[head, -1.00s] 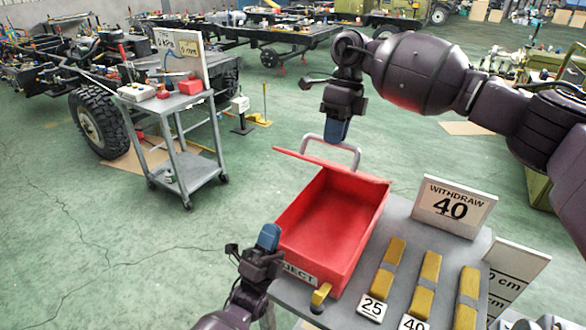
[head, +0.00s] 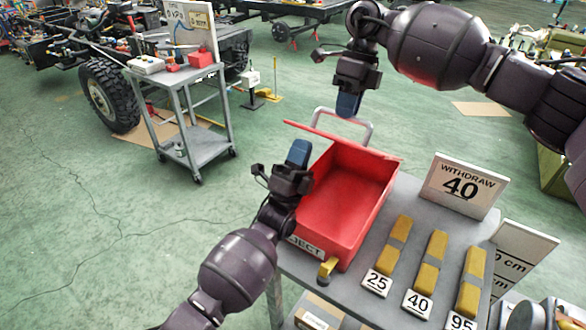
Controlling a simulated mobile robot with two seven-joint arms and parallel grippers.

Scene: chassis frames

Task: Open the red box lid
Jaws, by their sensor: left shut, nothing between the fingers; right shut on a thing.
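The red box (head: 372,205) stands on the grey cart with its inside showing and empty. Its red lid (head: 325,134) stands raised at the far side, seen almost edge-on. A grey handle bar (head: 366,128) rises behind the lid. My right gripper (head: 347,106) is shut with its blue fingertips at the top of this bar, and the tips hide the contact. My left gripper (head: 299,152) is shut and empty, close by the box's left side near the lid; I cannot tell whether it touches. Its arm hides part of the box's left side.
Several yellow bars (head: 395,256) with number cards lie right of the box on the grey cart top (head: 350,285). A yellow block (head: 327,269) sits at the box's front. A "WITHDRAW 40" sign (head: 462,186) stands at right. Another cart (head: 175,85) stands at left; floor between is clear.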

